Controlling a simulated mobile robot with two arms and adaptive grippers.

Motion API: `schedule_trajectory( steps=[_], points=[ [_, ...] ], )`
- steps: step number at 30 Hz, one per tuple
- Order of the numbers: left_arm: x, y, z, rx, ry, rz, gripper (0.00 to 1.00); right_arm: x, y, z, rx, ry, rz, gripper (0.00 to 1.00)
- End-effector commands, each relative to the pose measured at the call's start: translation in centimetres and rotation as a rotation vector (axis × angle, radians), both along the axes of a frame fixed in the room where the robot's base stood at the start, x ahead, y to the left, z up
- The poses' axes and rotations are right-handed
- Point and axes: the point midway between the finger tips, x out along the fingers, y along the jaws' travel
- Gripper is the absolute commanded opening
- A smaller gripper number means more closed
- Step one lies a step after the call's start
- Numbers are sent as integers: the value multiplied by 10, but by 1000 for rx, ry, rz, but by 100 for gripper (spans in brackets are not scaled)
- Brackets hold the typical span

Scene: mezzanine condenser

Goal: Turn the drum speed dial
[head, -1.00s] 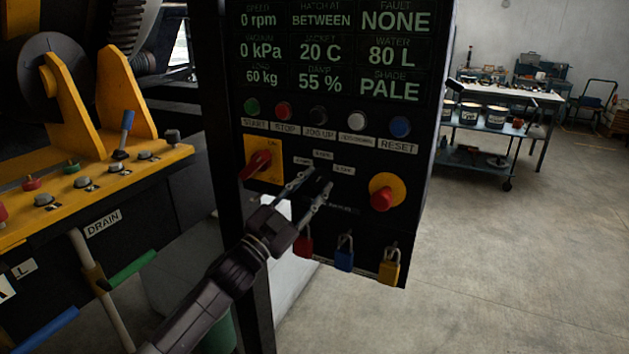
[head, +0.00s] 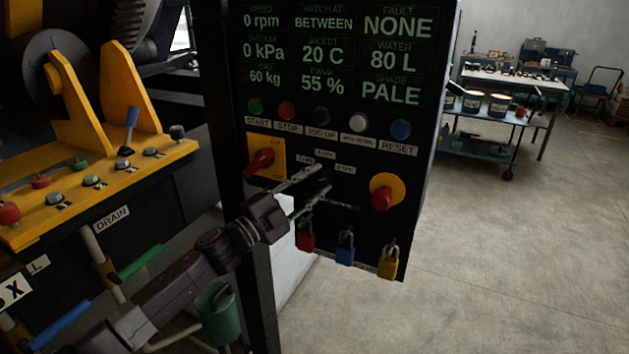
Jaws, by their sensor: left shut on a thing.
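The drum speed dial (head: 321,186) is a small dark knob on the black control panel (head: 350,235), below the row of push buttons. Small white labels sit above it. My left gripper (head: 319,190) reaches in from the lower left, with one finger above the dial and one below, shut on it. The fingers hide part of the dial, so its pointer cannot be read. The panel's screen (head: 335,55) shows speed 0 rpm. My right gripper is not in view.
A red switch on a yellow plate (head: 263,160) is left of the dial. A red emergency knob (head: 382,198) is right of it. Red, blue (head: 345,251) and yellow padlocks hang below. A yellow machine bench (head: 95,185) with levers stands left. Floor at right is clear.

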Motion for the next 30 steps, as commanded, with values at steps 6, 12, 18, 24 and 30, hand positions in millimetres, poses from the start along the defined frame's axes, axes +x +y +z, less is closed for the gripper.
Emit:
schedule_trajectory(
  steps=[6,12,18,24,30],
  points=[
    [0,0,0,5,-3,1,5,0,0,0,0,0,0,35],
    [0,0,0,4,-3,0,40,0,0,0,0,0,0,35],
    [0,0,0,4,-2,0,47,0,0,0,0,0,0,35],
    [-2,2,-1,2,-2,1,47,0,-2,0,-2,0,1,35],
    [-20,20,-7,4,0,1,47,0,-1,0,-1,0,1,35]
  ],
)
